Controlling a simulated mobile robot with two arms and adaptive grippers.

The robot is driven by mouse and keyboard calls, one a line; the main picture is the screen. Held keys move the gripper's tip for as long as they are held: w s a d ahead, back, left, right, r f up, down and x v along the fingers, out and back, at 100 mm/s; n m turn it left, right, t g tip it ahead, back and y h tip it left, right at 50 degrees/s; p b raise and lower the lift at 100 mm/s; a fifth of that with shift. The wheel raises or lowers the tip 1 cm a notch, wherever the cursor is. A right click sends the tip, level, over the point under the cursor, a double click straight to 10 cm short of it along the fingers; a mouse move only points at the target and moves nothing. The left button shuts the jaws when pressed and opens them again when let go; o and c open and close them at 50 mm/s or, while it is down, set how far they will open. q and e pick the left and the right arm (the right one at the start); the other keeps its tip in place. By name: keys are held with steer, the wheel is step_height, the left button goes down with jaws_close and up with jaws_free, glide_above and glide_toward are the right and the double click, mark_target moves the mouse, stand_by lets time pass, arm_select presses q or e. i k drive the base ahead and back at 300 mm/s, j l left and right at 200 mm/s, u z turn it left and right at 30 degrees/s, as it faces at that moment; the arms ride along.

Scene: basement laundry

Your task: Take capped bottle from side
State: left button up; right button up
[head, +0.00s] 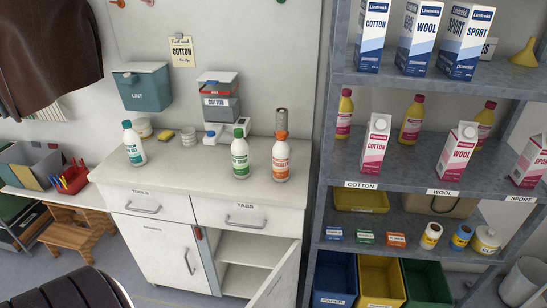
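Three white bottles stand upright on the cabinet's worktop (205,180). The middle one (240,156) has a green label and a green-and-white top. The right one (281,160) has an orange label and an orange neck; a taller grey-brown cylindrical piece (282,120) shows above its neck, and I cannot tell whether it is attached or behind. The middle and right bottles stand close together, apart from each other.
A grey shelf rack (322,190) stands to the right with cartons, pink bottles and bins. A lower cabinet door (279,280) hangs open. A scale (218,130), cups and a jar sit along the worktop's back. Its front middle is clear.

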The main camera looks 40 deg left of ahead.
mark_target(281, 149)
steer(key=j+z, duration=0.1)
steer(key=j, duration=0.5)
steer(key=k+j, duration=0.1)
steer(key=j, duration=0.5)
steer(key=j+z, duration=0.15)
steer(key=j, duration=0.45)
steer(key=k+j, duration=0.1)
steer(key=j, duration=0.5)
steer(key=i+j, duration=0.1)
steer(key=j, duration=1)
steer(key=i+j, duration=0.15)
steer(key=j, duration=0.4)
steer(key=z, duration=0.05)
